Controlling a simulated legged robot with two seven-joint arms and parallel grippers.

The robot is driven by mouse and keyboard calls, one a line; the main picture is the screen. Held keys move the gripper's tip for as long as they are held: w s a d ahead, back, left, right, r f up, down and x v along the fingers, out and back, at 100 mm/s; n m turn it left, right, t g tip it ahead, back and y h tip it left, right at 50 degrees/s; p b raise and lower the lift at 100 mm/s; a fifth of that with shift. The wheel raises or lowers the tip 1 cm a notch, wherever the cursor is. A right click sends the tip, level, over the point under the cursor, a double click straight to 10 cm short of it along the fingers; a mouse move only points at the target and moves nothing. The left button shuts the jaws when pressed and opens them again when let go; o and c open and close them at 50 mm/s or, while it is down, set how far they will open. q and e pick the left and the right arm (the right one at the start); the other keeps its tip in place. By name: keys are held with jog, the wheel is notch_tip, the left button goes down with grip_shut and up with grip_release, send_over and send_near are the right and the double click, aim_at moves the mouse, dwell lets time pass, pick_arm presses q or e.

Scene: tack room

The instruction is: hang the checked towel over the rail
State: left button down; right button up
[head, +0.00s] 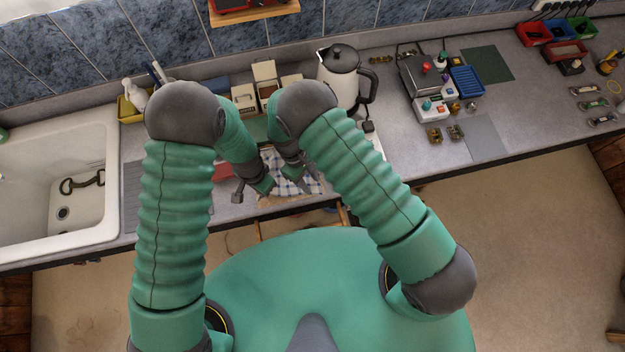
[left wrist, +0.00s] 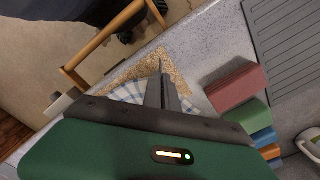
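The blue-and-white checked towel (head: 309,187) lies on a tan mat by the counter's front edge, partly hidden by my grippers. It also shows behind the fingers in the left wrist view (left wrist: 130,92). The wooden rail (left wrist: 105,38) runs along the counter's front, and only bits of it show in the head view (head: 343,214). My left gripper (left wrist: 161,64) has its fingers together, with no cloth visible between the tips, above the mat. My right gripper (head: 300,180) is low over the towel, and its fingers are too small to read.
A white sink (head: 95,200) is at the left. A kettle (head: 341,80) and small boxes (head: 265,75) stand behind my grippers. In the left wrist view, red (left wrist: 236,87) and green (left wrist: 246,114) blocks lie beside the mat. The floor in front of the counter is clear at the right.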

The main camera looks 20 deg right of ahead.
jog(key=shift+f, duration=0.1)
grip_shut()
dwell(0.3)
notch_tip(320, 180, up, 5)
jog(key=shift+w+f, duration=0.15)
jog(key=shift+r, duration=0.2)
jog(key=shift+r, duration=0.1)
